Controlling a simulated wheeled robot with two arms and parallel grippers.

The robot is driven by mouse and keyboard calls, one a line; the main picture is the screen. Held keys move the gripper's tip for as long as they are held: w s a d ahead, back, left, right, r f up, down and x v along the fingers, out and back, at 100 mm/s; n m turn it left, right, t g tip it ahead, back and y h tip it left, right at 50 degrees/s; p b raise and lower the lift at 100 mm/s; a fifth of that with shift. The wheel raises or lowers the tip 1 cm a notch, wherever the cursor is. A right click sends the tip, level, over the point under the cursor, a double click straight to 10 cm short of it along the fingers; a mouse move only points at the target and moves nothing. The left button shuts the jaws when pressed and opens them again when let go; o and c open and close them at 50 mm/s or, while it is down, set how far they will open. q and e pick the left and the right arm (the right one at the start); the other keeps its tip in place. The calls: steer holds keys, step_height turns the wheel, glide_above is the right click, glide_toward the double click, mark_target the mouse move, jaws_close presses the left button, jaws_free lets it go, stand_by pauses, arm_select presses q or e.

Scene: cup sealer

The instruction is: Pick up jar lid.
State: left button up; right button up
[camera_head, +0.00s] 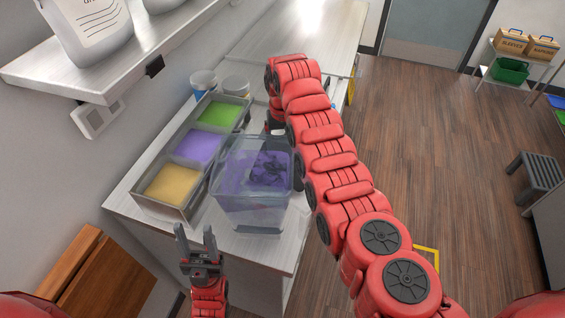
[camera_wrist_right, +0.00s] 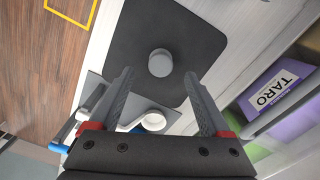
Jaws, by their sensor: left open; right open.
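In the right wrist view, a dark rounded-square lid (camera_wrist_right: 192,38) with a round grey knob (camera_wrist_right: 160,63) at its middle lies over the pale counter. I take it to be the jar lid. My right gripper (camera_wrist_right: 159,76) is open, with its fingertips on either side of the knob in the picture; contact cannot be told. In the head view the lid and most of that gripper are hidden by my right arm. A clear square container (camera_head: 250,215) with purple contents stands on the counter. My left gripper (camera_head: 196,236) is open and empty, in front of the counter.
A metal tray (camera_head: 152,206) with yellow, purple and green bins runs along the wall side. Two tubs (camera_head: 236,86) stand behind it. A purple TARO label (camera_wrist_right: 272,92) is close right in the wrist view. A white ring-shaped part (camera_wrist_right: 153,121) lies below the lid.

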steer(key=shift+f+p, duration=0.55)
steer(key=shift+f, duration=0.1)
steer(key=shift+w+f+b, duration=0.1)
steer(key=shift+f+b, duration=0.3)
steer(key=shift+f, duration=1.2)
steer(key=shift+r, duration=0.1)
steer(key=shift+c, duration=1.1)
jaws_close()
